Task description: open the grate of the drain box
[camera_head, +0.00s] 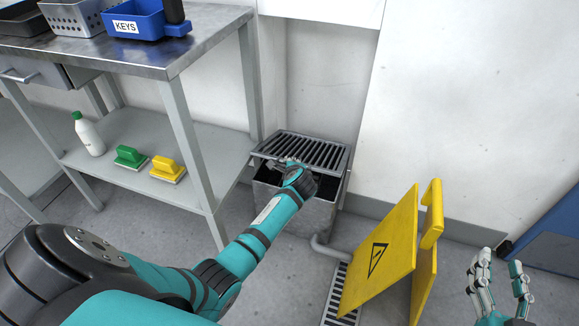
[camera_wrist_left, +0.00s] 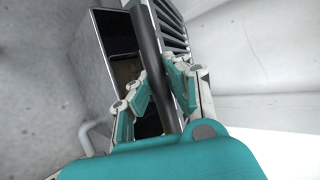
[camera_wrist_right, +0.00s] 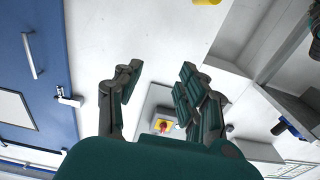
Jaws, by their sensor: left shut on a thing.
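The drain box (camera_head: 312,212) is a grey metal box standing on the floor against the wall. Its slatted grate (camera_head: 318,150) sits over the top with its near edge raised, and the dark inside shows in the gap below. My left gripper (camera_head: 288,168) is at the grate's near edge. In the left wrist view its fingers (camera_wrist_left: 160,90) are closed around the dark edge bar of the grate (camera_wrist_left: 171,30), beside the open box (camera_wrist_left: 100,70). My right gripper (camera_head: 499,284) is empty with its fingers apart, at the lower right; it also shows in the right wrist view (camera_wrist_right: 157,92).
A steel table (camera_head: 190,50) with a blue KEYS bin (camera_head: 145,18) stands left of the box. Its lower shelf (camera_head: 210,140) holds a bottle and two brushes. A yellow warning sign (camera_head: 385,250) stands right of the box, over a floor drain (camera_head: 334,290).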

